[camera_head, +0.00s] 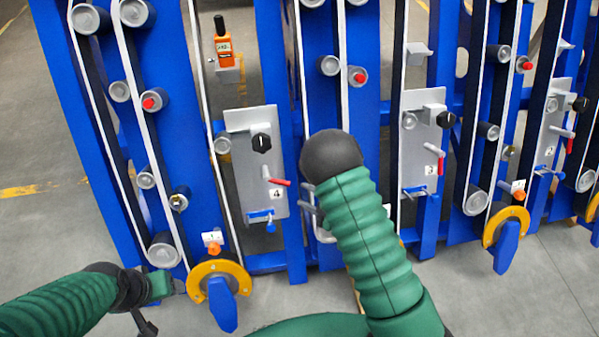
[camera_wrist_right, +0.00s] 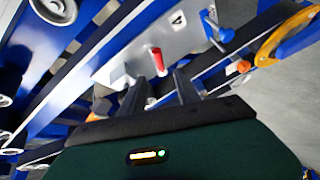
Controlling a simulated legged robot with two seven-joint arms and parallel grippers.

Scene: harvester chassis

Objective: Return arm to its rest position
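My right arm (camera_head: 365,240) has a ribbed green sleeve with a dark rounded end, raised in front of the blue frame in the head view. I cannot make out its gripper fingers there. In the right wrist view my right gripper (camera_wrist_right: 160,88) has its two dark fingers apart, with nothing held. The red handle (camera_wrist_right: 157,61) of the grey panel marked 4 shows just beyond the fingertips; the handle (camera_head: 280,182) also shows in the head view. My left arm (camera_head: 60,305) comes in low at the left; its gripper (camera_head: 176,286) is too small to judge.
Blue uprights (camera_head: 275,60) with rollers and belts fill the view. The grey panel (camera_head: 247,150) carries a black knob. A yellow ring with a blue lever (camera_head: 222,304) stands near the left gripper. An orange device (camera_head: 223,48) hangs above. Bare floor (camera_head: 40,210) lies left.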

